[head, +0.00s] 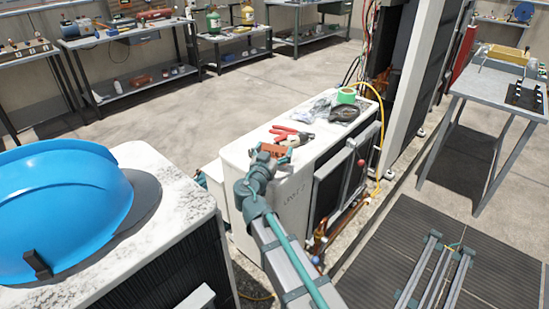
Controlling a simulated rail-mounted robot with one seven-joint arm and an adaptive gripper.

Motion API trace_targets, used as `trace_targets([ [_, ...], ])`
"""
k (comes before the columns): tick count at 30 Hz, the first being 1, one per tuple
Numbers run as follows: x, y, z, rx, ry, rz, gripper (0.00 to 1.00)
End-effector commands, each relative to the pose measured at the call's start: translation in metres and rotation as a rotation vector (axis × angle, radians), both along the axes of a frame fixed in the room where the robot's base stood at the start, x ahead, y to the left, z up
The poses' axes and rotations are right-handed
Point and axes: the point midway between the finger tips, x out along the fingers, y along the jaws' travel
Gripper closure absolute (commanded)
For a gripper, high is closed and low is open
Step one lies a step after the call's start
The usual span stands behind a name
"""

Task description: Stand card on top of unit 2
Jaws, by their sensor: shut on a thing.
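I cannot tell whether the card touches the top.
A clear bag (317,108), a dark item (344,114) and a green tape roll (346,95) lie farther back. A blue hard hat (62,205) sits on another unit (178,212) at left.

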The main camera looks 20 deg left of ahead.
Motion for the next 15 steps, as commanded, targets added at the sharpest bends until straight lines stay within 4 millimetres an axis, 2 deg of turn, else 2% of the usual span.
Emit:
trace_targets([
  [7,0.000,0.000,-0.029,-0.002,0.000,0.000,0.36],
  [15,0.000,0.000,-0.032,0.000,0.000,0.000,0.36],
])
